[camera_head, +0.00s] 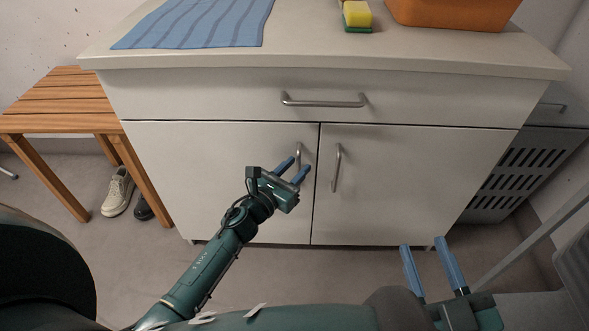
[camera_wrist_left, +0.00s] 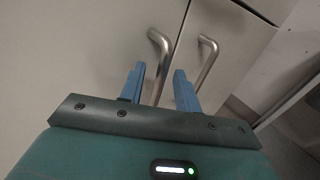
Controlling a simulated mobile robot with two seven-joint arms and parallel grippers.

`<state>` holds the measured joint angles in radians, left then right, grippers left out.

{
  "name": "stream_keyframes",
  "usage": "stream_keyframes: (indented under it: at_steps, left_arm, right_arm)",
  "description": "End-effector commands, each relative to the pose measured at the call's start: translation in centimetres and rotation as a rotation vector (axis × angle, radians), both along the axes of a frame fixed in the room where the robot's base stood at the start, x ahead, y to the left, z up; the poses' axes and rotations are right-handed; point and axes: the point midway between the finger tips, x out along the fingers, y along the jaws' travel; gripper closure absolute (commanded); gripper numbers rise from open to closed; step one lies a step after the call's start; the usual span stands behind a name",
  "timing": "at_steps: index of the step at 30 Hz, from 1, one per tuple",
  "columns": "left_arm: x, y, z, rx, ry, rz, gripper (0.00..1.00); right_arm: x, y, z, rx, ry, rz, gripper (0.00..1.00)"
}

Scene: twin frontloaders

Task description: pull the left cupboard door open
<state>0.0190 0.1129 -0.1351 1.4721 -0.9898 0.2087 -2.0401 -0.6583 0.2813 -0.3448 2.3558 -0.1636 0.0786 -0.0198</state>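The left cupboard door (camera_head: 210,160) is white and closed, flush with the right door (camera_head: 415,180). Its upright metal bar handle (camera_head: 298,154) sits near the door's right edge. My left gripper (camera_head: 295,166) is at this handle, with its blue fingers apart. In the left wrist view, the left door's handle (camera_wrist_left: 156,45) shows in line with the gap between the fingers (camera_wrist_left: 158,76); I see no clear contact. The right door's handle (camera_head: 336,168) stands just to the right. My right gripper (camera_head: 428,245) is open and empty at the lower right, away from the cupboard.
A drawer with a horizontal handle (camera_head: 323,101) is shut above the doors. The countertop (camera_head: 330,52) holds a blue striped cloth (camera_head: 200,22), a sponge (camera_head: 357,14) and an orange container (camera_head: 450,10). A wooden bench (camera_head: 55,103) with shoes (camera_head: 118,192) stands left, a grey basket (camera_head: 525,165) right.

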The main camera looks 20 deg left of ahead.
Motion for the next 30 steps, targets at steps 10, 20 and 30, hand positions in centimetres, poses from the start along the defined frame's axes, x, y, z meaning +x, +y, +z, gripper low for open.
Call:
stream_keyframes:
  at_steps: [10, 20, 30]
  left_arm:
    - [0.06, -0.04, -0.01, 0.0, 0.0, 0.0, 0.75]
    - [0.05, -0.03, -0.01, 0.0, 0.0, 0.0, 1.0]
    - [0.04, -0.02, -0.02, 0.0, 0.0, 0.0, 1.0]
  right_arm:
    - [0.0, 0.03, 0.1, 0.001, -0.001, 0.001, 0.64]
    - [-0.01, 0.04, 0.14, 0.001, -0.001, 0.001, 0.64]
    - [-0.02, 0.05, 0.16, 0.002, -0.002, 0.002, 0.64]
